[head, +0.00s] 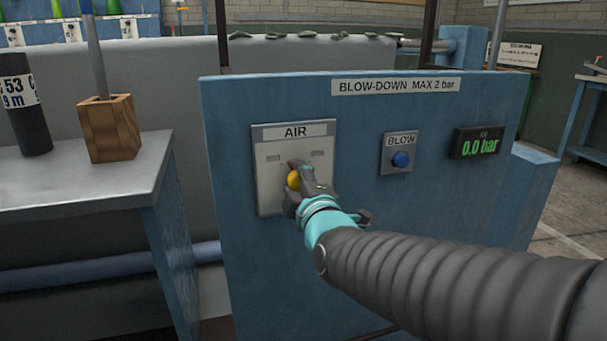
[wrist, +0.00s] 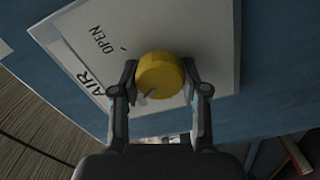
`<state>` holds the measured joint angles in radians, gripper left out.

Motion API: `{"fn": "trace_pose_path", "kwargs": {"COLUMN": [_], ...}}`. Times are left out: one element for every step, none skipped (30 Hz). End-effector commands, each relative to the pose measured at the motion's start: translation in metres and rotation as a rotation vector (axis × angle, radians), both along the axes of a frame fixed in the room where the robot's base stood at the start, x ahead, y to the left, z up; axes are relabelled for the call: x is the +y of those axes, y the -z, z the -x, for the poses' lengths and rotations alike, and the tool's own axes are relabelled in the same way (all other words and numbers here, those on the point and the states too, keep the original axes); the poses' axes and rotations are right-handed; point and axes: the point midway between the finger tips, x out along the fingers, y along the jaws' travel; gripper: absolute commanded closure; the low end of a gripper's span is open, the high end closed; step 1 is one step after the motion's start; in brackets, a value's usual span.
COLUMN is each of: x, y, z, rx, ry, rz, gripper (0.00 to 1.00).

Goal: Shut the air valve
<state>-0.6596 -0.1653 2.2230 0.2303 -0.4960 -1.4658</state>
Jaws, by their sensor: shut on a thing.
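The air valve is a yellow round knob (head: 293,180) on a light grey plate (head: 268,195) marked AIR, set on the blue panel. My gripper (head: 300,178) is at the knob in the head view and hides part of it. In the wrist view the knob (wrist: 160,75) sits between the two fingers of my gripper (wrist: 160,88), which are shut on it. The words AIR and OPEN show on the plate in the wrist view. The knob's pointer and any other marking are too unclear to read.
The blue panel (head: 350,240) also carries a blue BLOW button (head: 401,159) and a display (head: 478,142) reading 0.0 bar. A grey-topped table (head: 70,185) at the left holds a wooden block (head: 108,128) and a dark cylinder (head: 24,105).

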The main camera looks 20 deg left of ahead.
Motion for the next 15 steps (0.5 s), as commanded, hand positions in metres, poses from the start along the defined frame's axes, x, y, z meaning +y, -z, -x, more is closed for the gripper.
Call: {"fn": "trace_pose_path", "kwargs": {"x": [-0.0003, -0.0003, -0.0003, -0.0003, -0.0003, -0.0003, -0.0003, -0.0003, -0.0002, -0.0002, -0.0002, -0.0003, -0.0003, -0.0004, -0.0005], "y": [-0.0026, -0.0026, -0.0026, -0.0026, -0.0026, -0.0026, -0.0025, -0.0025, -0.0024, -0.0024, -0.0024, -0.0024, -0.0024, -0.0024, -0.0024], "z": [-0.0007, -0.0007, -0.0008, -0.0008, -0.0008, -0.0008, -0.0009, -0.0009, -0.0009, -0.0009, -0.0009, -0.0009, -0.0009, -0.0010, -0.0009], "rx": [-0.022, -0.035, -0.051, -0.062, -0.074, -0.087, -0.096, -0.105, -0.116, -0.123, -0.131, -0.140, -0.145, -0.150, -0.156], "ry": [0.002, 0.001, 0.001, 0.002, 0.003, 0.002, 0.002, 0.002, 0.002, 0.002, 0.003, 0.003, 0.003, 0.003, 0.003], "rz": [0.029, 0.049, 0.074, 0.092, 0.110, 0.131, 0.146, 0.161, 0.178, 0.191, 0.201, 0.216, 0.223, 0.232, 0.242], "gripper": [0.90, 0.90, 0.90, 0.90, 0.90, 0.90, 0.90, 0.90, 0.90, 0.90, 0.90, 0.90, 0.90, 0.90, 0.90]}}
